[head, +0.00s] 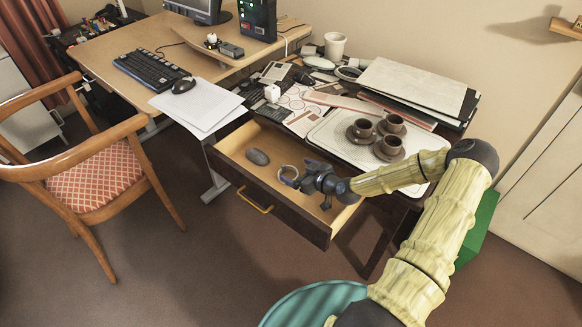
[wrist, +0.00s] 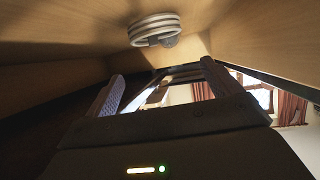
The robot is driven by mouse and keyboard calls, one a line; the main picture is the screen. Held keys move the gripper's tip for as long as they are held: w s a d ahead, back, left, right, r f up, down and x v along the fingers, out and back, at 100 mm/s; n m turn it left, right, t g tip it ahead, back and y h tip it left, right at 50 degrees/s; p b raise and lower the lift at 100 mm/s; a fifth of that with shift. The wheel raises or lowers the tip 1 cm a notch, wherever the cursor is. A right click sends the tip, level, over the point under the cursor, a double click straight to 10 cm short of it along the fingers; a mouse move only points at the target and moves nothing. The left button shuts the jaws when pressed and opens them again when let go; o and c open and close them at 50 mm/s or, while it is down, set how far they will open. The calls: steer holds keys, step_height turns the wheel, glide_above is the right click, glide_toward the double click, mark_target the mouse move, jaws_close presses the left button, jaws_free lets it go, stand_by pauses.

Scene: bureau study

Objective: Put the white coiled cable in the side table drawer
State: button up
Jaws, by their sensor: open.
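The white coiled cable (head: 288,169) is inside the open side table drawer (head: 286,215), at the tip of my gripper (head: 303,180) in the head view. In the wrist view the coiled cable (wrist: 155,29) shows as stacked pale loops against the drawer's light wood, beyond the fingertips. My gripper (wrist: 162,70) is open, its two fingers wide apart with no cable clasped between them. The gripper reaches down into the drawer from the right. The cable's contact with the drawer floor is hard to tell.
A dark grey oval object (head: 257,157) lies in the drawer, left of the cable. The side table top carries a tray (head: 340,148) with brown cups, papers and folders. A chair (head: 95,180) stands left. A teal round object (head: 310,300) is at the bottom. Floor before the drawer is clear.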

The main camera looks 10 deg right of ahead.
steer(key=shift+v, duration=0.8)
